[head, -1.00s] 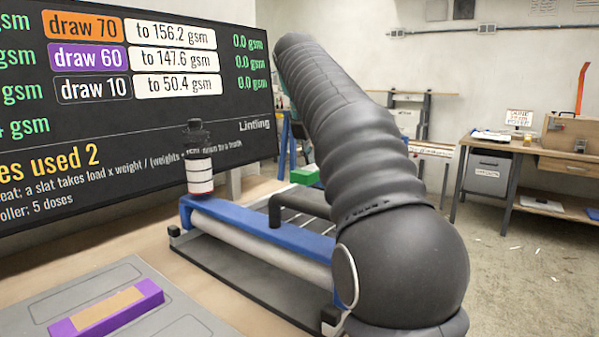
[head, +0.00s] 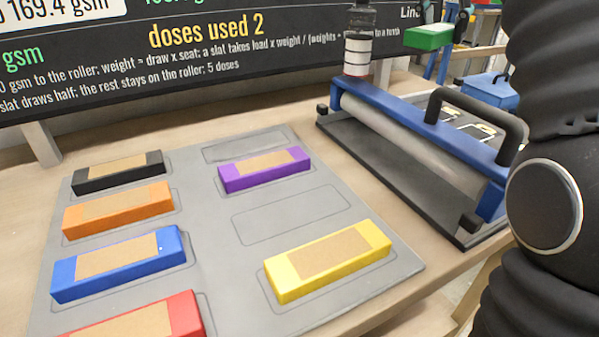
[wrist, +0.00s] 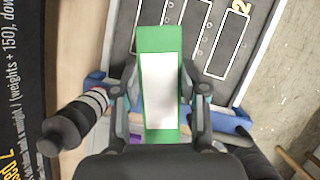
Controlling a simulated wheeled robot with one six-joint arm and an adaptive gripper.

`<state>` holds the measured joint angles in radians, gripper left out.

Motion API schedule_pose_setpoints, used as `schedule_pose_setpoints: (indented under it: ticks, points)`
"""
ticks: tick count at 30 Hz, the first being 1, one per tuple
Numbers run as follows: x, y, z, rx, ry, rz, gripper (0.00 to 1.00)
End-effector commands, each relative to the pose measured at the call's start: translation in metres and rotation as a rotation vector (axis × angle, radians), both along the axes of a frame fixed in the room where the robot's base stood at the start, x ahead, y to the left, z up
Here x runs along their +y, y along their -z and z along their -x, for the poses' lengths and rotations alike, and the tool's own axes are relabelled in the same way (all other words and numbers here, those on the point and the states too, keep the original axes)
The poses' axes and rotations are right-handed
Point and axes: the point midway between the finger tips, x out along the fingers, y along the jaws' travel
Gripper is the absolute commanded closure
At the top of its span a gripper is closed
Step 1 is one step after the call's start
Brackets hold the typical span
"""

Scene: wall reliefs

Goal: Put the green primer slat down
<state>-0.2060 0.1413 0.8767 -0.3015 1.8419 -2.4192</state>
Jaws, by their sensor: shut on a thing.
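The green primer slat (wrist: 160,90) has a white patch on its face. My gripper (wrist: 160,94) is shut on it, one finger at each long side in the wrist view. A grey mat (head: 215,230) holds black (head: 119,173), orange (head: 118,210), blue (head: 118,264), red (head: 140,320), purple (head: 265,170) and yellow (head: 328,262) slats. Two outlined seats are empty, behind purple and between purple and yellow.
The blue roller frame (head: 420,135) with its black handle stands right of the mat, a dark bottle (head: 356,50) at its far end. A dark board with outlined slots (wrist: 215,40) lies beyond the roller. A screen (head: 230,60) stands behind the table.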

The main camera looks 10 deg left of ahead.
Motion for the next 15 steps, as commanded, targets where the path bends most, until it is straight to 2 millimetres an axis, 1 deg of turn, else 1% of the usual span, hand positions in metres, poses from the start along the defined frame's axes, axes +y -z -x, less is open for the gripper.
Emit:
schedule_pose_setpoints:
  ticks: [1, 3, 5, 6, 10, 13, 15]
  points:
    - [0.018, -0.005, 0.016, -0.003, -0.040, 0.000, 0.98]
    - [0.036, -0.008, 0.036, -0.003, -0.077, 0.000, 0.98]
    - [0.050, -0.010, 0.054, -0.002, -0.101, 0.000, 0.98]
    - [0.058, -0.010, 0.067, -0.002, -0.115, 0.000, 0.98]
    - [0.078, -0.007, 0.109, -0.001, -0.141, 0.000, 0.98]
    - [0.087, 0.000, 0.141, 0.000, -0.138, 0.000, 0.98]
    - [0.089, 0.006, 0.162, -0.001, -0.121, 0.000, 0.98]
